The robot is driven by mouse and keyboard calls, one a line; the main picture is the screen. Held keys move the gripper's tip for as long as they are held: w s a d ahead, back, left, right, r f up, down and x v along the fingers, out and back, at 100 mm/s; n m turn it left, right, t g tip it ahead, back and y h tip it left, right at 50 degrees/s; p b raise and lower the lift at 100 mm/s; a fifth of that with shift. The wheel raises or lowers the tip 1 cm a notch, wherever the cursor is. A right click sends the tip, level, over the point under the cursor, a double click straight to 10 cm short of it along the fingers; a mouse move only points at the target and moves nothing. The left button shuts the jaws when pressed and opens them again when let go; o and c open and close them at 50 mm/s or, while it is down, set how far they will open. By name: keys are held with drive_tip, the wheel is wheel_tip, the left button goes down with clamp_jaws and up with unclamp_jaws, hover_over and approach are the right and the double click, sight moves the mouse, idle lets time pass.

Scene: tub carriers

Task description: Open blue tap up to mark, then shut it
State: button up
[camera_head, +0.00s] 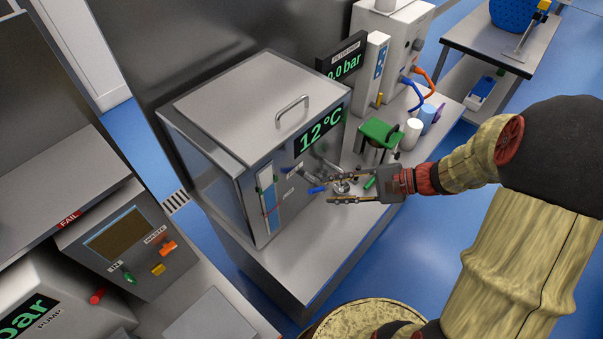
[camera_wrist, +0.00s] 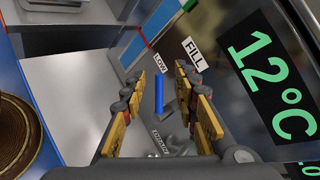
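The blue tap handle (camera_head: 317,189) is on the front of the steel tank (camera_head: 235,190). In the wrist view the blue handle (camera_wrist: 159,95) stands between my two fingers, with a gap on each side. My gripper (camera_head: 328,190) is open around it, and it also shows in the wrist view (camera_wrist: 160,78). A sight gauge (camera_head: 268,205) with blue and white parts and a red line is left of the tap. The tank's display reads 12 °C.
A steel bench (camera_head: 290,265) lies under the tank. At the left is a panel (camera_head: 130,245) with coloured knobs.

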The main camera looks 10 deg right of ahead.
sight(316, 189)
drive_tip(key=w+a+n+g+h+p, duration=0.1)
drive_tip(key=g+p, duration=0.1)
drive_tip(key=w+a+n+g+h+p, duration=0.1)
drive_tip(key=a+n+g+h+p, duration=0.1)
drive_tip(key=w+a+r+n+g+h+p, duration=0.1)
drive_tip(key=a+g+h+p, duration=0.1)
drive_tip(key=shift+w+a+n, duration=0.15)
drive_tip(key=shift+w+n, duration=0.05)
drive_tip(key=shift+n, duration=0.1)
drive_tip(key=w+d+f+m+h, duration=0.1)
drive_tip(key=w+d+m+h, duration=0.1)
drive_tip(key=d, duration=0.2)
drive_tip(key=shift+m, duration=0.4)
drive_tip(key=shift+w+d+b+x, duration=0.15)
drive_tip(key=shift+b+x, duration=0.2)
drive_tip(key=shift+x, duration=1.55)
drive_tip(key=shift+w+d+b+x, duration=0.15)
drive_tip(key=shift+b+x, duration=0.2)
drive_tip(key=shift+x, duration=1.6)
drive_tip(key=shift+a+f, duration=0.1)
drive_tip(key=shift+s, duration=0.1)
drive_tip(key=c, duration=0.4)
drive_tip(key=c, duration=0.3)
